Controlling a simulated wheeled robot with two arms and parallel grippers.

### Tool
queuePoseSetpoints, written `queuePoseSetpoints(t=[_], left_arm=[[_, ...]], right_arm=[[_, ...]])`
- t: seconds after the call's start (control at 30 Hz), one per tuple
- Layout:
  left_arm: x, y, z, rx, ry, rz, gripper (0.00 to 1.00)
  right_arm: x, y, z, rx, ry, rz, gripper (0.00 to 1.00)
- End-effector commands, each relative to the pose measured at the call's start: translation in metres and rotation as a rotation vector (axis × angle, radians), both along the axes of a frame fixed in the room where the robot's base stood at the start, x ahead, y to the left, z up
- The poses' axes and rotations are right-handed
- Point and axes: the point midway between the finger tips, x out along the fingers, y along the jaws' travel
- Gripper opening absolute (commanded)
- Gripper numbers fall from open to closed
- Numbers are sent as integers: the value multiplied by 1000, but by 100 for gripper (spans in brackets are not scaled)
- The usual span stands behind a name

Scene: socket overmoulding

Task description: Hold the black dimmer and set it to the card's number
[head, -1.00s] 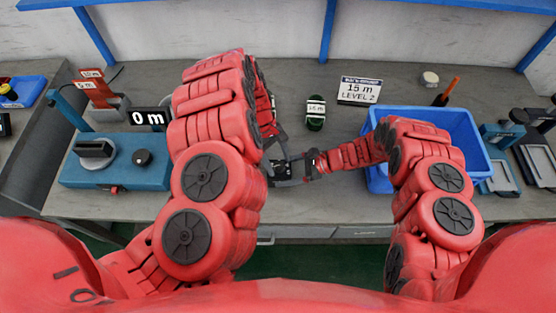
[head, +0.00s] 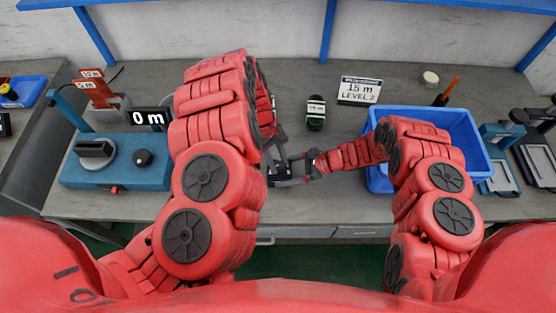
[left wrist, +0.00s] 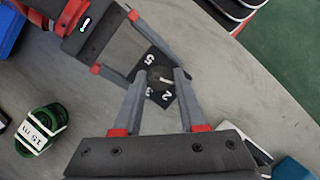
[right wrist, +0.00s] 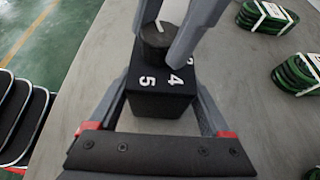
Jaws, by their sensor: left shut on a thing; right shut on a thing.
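The black dimmer (right wrist: 160,98) is a small block with white numbers and a round knob (right wrist: 154,42) on top. In the right wrist view, 5 and 4 show on its face. My right gripper (right wrist: 155,85) is shut on the block from both sides. My left gripper (left wrist: 162,72) is shut on the knob. In the left wrist view, 5, 3 and 2 show around the knob, which bears a white mark; I cannot tell which number it points at. In the head view, the dimmer (head: 281,170) is partly hidden by the grippers. The card (head: 359,90) reads 15 m, LEVEL 2.
A green coil labelled 15 m (head: 316,113) lies behind the grippers. A blue bin (head: 470,120) stands right, behind my right arm. A blue machine (head: 115,172) with a 0 m display is at left. Bare bench lies around the dimmer.

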Motion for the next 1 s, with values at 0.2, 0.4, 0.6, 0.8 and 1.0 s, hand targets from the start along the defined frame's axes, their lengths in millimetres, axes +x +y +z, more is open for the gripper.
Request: queuePoseSetpoints(t=[0.2,0.4,0.6,0.8,1.0], left_arm=[[0,1,-1,3,2,-88,0],[3,0,0,3,-3,-243,0],[2,-1,0,1,0,-433,0],[2,-2,-1,1,0,-614,0],[3,-4,0,0,-1,-764,0]], right_arm=[[0,0,0,0,0,0,29],[0,0,0,0,0,0,29],[0,0,0,-1,0,0,29],[0,0,0,-1,1,0,29],[0,0,0,-1,0,0,29]])
